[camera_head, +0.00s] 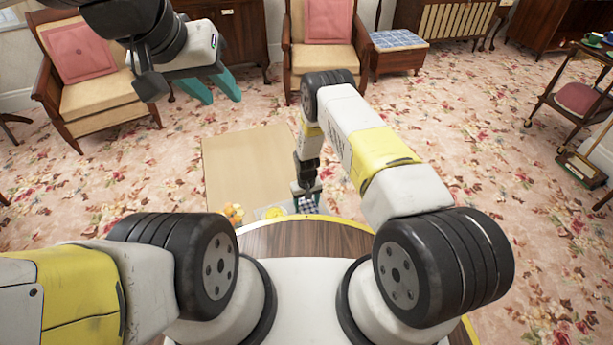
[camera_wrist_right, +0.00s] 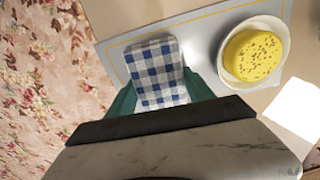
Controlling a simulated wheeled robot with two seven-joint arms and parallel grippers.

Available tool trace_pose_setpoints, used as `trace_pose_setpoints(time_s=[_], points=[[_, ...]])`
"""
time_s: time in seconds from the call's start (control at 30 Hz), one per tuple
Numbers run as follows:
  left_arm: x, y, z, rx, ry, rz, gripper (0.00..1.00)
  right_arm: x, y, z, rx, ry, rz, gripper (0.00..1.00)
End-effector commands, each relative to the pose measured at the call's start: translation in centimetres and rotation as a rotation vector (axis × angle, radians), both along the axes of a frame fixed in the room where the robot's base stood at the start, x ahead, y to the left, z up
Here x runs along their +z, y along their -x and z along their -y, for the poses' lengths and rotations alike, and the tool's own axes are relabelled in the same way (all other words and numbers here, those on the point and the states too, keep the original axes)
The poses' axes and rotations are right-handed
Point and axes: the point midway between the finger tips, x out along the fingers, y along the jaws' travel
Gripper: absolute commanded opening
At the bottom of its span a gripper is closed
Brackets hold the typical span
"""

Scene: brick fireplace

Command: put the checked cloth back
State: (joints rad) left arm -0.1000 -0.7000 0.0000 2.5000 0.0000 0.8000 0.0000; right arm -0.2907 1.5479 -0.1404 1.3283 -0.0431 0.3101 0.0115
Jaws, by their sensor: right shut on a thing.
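The blue-and-white checked cloth (camera_wrist_right: 155,72) is folded into a narrow pad and sits between the teal fingers of my right gripper (camera_wrist_right: 160,92), which is shut on it. In the head view the cloth (camera_head: 307,205) shows just below my right gripper (camera_head: 307,192), near the edge of my base. In the wrist view the cloth lies over a pale grey mat or tray (camera_wrist_right: 203,58) with a thin yellow line; I cannot tell whether it touches it. My left gripper (camera_head: 222,98) is open and empty, raised at the upper left with its teal fingers apart.
A beige tabletop (camera_head: 245,165) lies ahead, mostly clear. A white bowl with a speckled yellow food (camera_wrist_right: 252,56) stands right of the cloth, beside a white sheet (camera_wrist_right: 294,110). Orange fruit (camera_head: 233,211) lies at the table's near left. Armchairs (camera_head: 325,60) stand beyond on flowered carpet.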

Motion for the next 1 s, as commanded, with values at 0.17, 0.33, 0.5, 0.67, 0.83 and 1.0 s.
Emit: trace_pose_setpoints(time_s=[0.17, 0.33, 0.5, 0.67, 0.83, 1.0], points=[[0.0, 0.0, 0.0, 0.000, 0.000, 0.000, 0.36, 0.0, 0.0, 0.0, 0.000, 0.000, 0.000, 0.23], [0.0, 0.0, 0.0, 0.000, 0.000, 0.000, 0.36, -0.3, 0.0, 0.0, 0.000, 0.000, 0.000, 0.75], [0.0, 0.0, 0.0, 0.000, 0.000, 0.000, 0.36, -0.3, 0.0, 0.0, 0.000, 0.000, 0.000, 0.83], [0.0, 0.0, 0.0, 0.000, 0.000, 0.000, 0.36, -0.2, 0.0, 0.0, 0.000, 0.000, 0.000, 0.83], [0.0, 0.0, 0.0, 0.000, 0.000, 0.000, 0.36, 1.0, 0.0, 0.0, 0.000, 0.000, 0.001, 0.83], [0.0, 0.0, 0.0, 0.000, 0.000, 0.000, 0.36, 4.4, -0.1, 0.0, 0.000, -0.001, 0.003, 0.83]])
